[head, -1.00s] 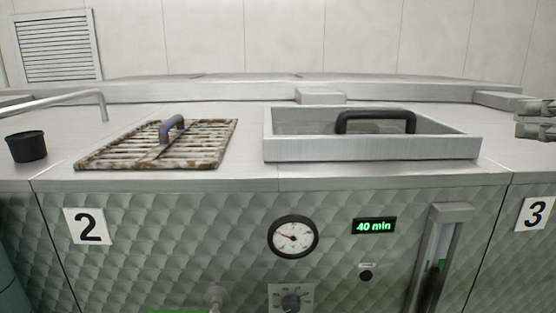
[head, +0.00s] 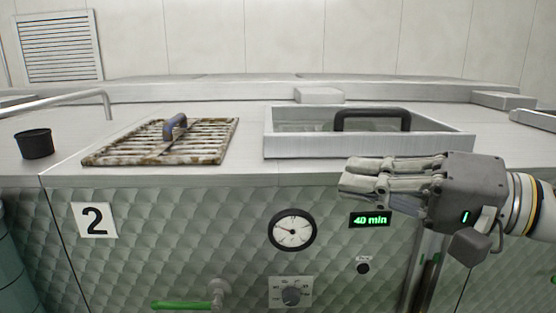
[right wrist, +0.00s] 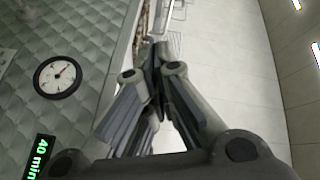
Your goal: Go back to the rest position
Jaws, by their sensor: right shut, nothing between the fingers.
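My right gripper (head: 346,179) comes in from the right in the head view. It is shut and empty, in front of the quilted metal front, just below the edge of the counter top. In the right wrist view its fingers (right wrist: 155,52) meet at their tips with nothing between them. My left gripper is in neither view.
On the counter (head: 150,172) lie a rusty grate (head: 213,154) with a handle and an open metal basin (head: 290,148) with a dark handle (head: 372,114). A black cup (head: 34,146) stands at the left. A gauge (head: 292,230) and knob (head: 290,291) are on the front.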

